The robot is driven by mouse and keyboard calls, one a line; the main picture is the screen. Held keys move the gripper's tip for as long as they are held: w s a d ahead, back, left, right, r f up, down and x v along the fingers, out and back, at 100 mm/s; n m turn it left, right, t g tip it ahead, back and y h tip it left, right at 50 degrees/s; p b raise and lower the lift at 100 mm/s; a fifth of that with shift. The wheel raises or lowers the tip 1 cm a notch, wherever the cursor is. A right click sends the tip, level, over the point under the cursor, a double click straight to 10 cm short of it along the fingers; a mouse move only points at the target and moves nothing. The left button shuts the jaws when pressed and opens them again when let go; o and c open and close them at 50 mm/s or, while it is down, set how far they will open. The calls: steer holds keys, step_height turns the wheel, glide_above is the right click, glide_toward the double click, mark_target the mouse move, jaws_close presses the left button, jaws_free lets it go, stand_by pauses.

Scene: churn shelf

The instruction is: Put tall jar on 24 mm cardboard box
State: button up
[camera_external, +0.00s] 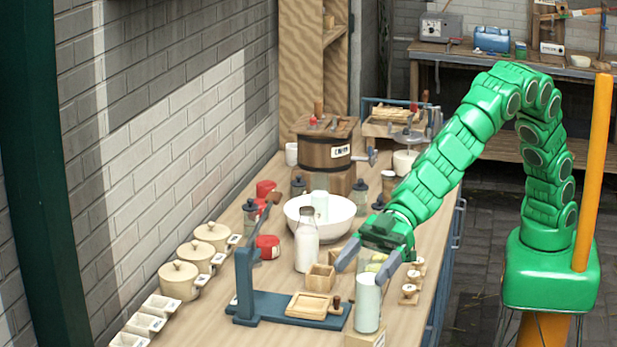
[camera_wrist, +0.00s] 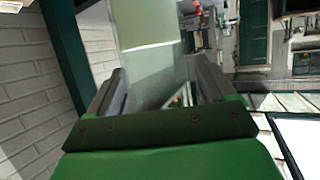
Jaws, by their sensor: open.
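The tall jar (camera_external: 368,304) is clear with pale contents and stands upright near the front edge of the bench. Its base appears to rest on a small light cardboard box (camera_external: 366,340), which the bottom of the picture cuts off. My gripper (camera_external: 369,262) is open at the jar's upper part, with one finger on each side. In the wrist view the pale jar (camera_wrist: 150,62) lies between the open fingers of my gripper (camera_wrist: 158,82). I cannot tell whether either finger touches it.
A blue press stand (camera_external: 262,306) with a wooden tray (camera_external: 308,305) is left of the jar. A milk bottle (camera_external: 306,246), a wooden box (camera_external: 321,277) and a white bowl (camera_external: 337,222) stand behind. Small wooden blocks (camera_external: 410,290) sit close to the right.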

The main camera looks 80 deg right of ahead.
steer(key=shift+r, duration=0.1)
steer(key=shift+v, duration=0.85)
steer(key=v, duration=1)
steer(key=shift+d, duration=0.15)
steer(key=shift+s, duration=0.1)
